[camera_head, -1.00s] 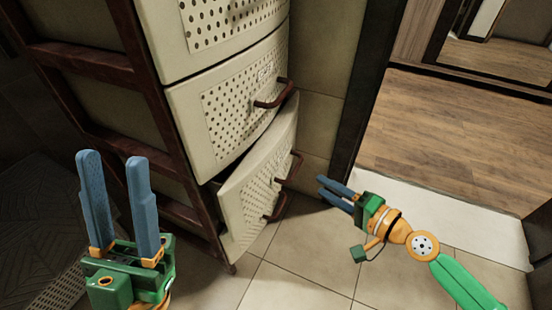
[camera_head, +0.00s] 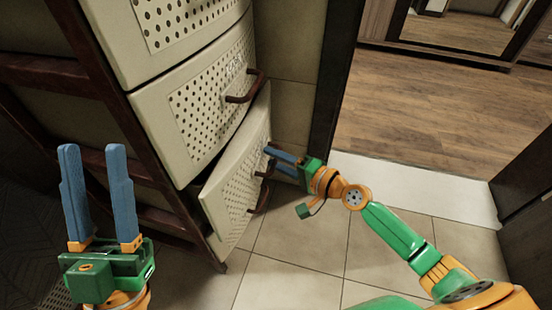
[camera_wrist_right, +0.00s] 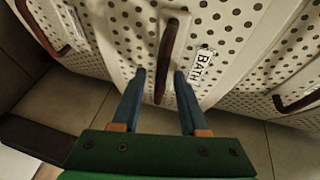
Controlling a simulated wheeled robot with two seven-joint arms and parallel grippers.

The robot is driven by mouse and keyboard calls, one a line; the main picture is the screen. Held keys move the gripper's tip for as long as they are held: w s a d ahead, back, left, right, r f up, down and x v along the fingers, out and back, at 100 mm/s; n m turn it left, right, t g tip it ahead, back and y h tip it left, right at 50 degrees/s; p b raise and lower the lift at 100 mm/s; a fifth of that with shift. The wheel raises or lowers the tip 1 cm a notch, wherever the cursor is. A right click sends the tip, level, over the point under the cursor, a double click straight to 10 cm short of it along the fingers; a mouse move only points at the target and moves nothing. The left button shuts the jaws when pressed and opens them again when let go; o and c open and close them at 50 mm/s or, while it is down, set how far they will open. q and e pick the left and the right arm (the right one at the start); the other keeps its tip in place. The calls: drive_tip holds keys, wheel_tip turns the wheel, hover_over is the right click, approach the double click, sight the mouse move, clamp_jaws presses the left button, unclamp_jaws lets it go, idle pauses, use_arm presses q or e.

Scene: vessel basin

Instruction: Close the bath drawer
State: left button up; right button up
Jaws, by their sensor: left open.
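The bath drawer (camera_head: 232,178) is the cream, perforated drawer front low in the cabinet, sticking out from it at an angle. In the right wrist view its "BATH" label (camera_wrist_right: 201,66) is readable beside a dark brown handle (camera_wrist_right: 167,60). My right gripper (camera_head: 272,160) is at this drawer's handle. In the right wrist view its blue fingers (camera_wrist_right: 160,76) are spread apart, one on each side of the handle's end; I cannot tell whether they touch it. My left gripper (camera_head: 93,150) is open and empty, pointing up, left of the drawer and away from it.
The middle drawer (camera_head: 205,110), with its own handle (camera_head: 242,88), is above the bath drawer. Another dark handle (camera_head: 260,200) shows lower down. The tiled floor (camera_head: 300,240) is clear. A dark door frame (camera_head: 335,80) stands behind; wooden flooring lies beyond.

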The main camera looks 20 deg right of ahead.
clamp_jaws()
idle(1.2)
